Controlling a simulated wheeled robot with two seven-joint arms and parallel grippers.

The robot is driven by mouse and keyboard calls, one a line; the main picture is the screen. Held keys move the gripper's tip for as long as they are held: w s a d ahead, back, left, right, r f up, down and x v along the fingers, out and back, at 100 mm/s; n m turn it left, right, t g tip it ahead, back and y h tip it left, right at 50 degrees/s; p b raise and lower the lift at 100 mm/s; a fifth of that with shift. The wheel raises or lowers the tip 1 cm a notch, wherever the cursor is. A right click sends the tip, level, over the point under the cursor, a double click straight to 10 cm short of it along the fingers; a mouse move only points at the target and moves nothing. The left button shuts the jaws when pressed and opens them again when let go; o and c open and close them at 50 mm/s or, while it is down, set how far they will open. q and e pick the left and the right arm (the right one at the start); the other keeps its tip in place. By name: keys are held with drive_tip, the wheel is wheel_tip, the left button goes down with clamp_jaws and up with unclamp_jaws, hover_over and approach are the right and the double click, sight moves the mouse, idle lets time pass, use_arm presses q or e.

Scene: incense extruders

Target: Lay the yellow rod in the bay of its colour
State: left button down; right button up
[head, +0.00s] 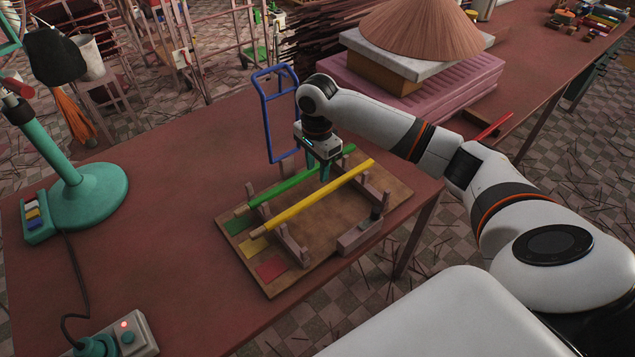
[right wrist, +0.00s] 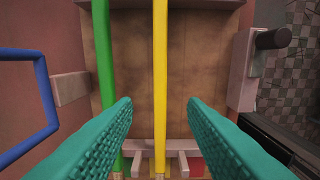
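The yellow rod (head: 321,191) lies across the two pink supports of the wooden board (head: 345,222), its near-left end by the yellow patch (head: 252,246). I cannot tell if it is fully seated between the posts. The green rod (head: 301,177) lies beside it, farther back, by the green patch (head: 238,225). My right gripper (head: 318,172) is above the rods, open and empty. My left gripper is not in view.
A red patch (head: 270,268) marks the front bay, which holds no rod. A blue frame (head: 268,115) stands behind the board. A teal lamp (head: 90,195) stands at left and a switch box (head: 125,335) at front left. A red stick (head: 493,127) shows behind my right arm.

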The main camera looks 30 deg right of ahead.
drive_tip(key=shift+r, duration=2.15)
drive_tip(key=shift+f, duration=0.1)
